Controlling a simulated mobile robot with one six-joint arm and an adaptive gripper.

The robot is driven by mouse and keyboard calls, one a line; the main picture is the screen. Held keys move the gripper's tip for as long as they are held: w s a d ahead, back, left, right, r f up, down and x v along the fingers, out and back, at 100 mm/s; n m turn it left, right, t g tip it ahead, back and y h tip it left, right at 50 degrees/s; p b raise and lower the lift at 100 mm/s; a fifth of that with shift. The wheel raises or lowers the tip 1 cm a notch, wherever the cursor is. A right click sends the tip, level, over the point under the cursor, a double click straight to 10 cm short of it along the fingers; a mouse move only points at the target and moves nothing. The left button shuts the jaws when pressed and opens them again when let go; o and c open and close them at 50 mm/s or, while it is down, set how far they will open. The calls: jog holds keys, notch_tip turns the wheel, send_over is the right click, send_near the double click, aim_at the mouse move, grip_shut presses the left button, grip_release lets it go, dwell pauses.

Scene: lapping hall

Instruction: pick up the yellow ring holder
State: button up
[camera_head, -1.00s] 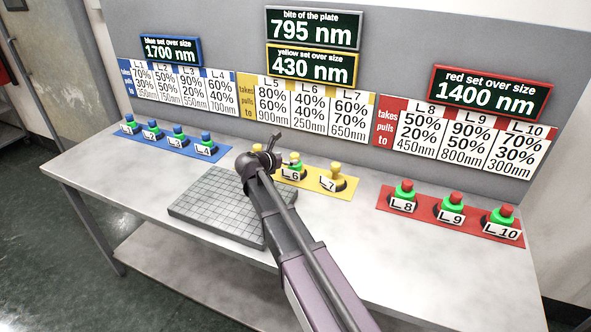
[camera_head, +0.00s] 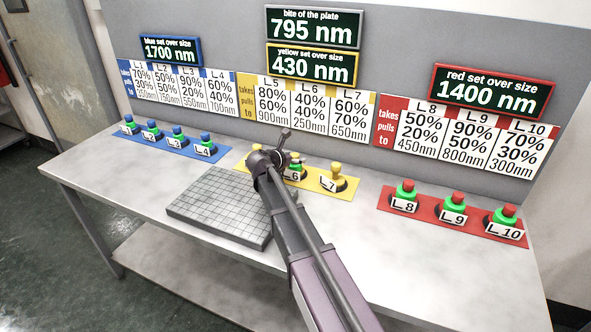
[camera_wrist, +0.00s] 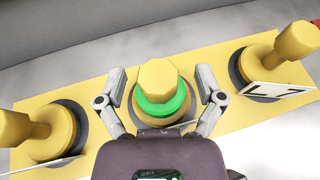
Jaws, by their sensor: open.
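In the wrist view a yellow holder (camera_wrist: 158,75) with a green ring round it stands upright between the open fingers of my gripper (camera_wrist: 161,90). The fingers flank it on both sides and I see no clear grip on it. In the head view this is the holder labelled L6 (camera_head: 295,160), partly covered by my gripper (camera_head: 283,160). A yellow holder labelled L7 (camera_head: 335,178) stands to its right, without a green ring; it also shows in the wrist view (camera_wrist: 275,58). Another yellow holder (camera_wrist: 45,132) stands at the left of the wrist view; my arm mostly hides it in the head view.
The yellow holders stand on a yellow strip (camera_head: 350,187). Blue holders (camera_head: 176,137) stand on a blue strip to the left, red-topped ones (camera_head: 452,208) on a red strip to the right. A grey gridded plate (camera_head: 215,205) lies in front. A panel with signs rises behind.

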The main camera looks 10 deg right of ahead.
grip_shut()
jog(key=shift+r, duration=0.15)
notch_tip(320, 180, up, 4)
jog(key=p, duration=0.4)
jog(key=shift+f, duration=0.25)
jog(key=s+a+r+p, duration=0.1)
jog(key=s+a, duration=0.1)
jog(key=s, duration=1.3)
jog(key=shift+s+a, duration=0.25)
jog(key=shift+s, duration=0.15)
jog(key=shift+a+r, duration=0.1)
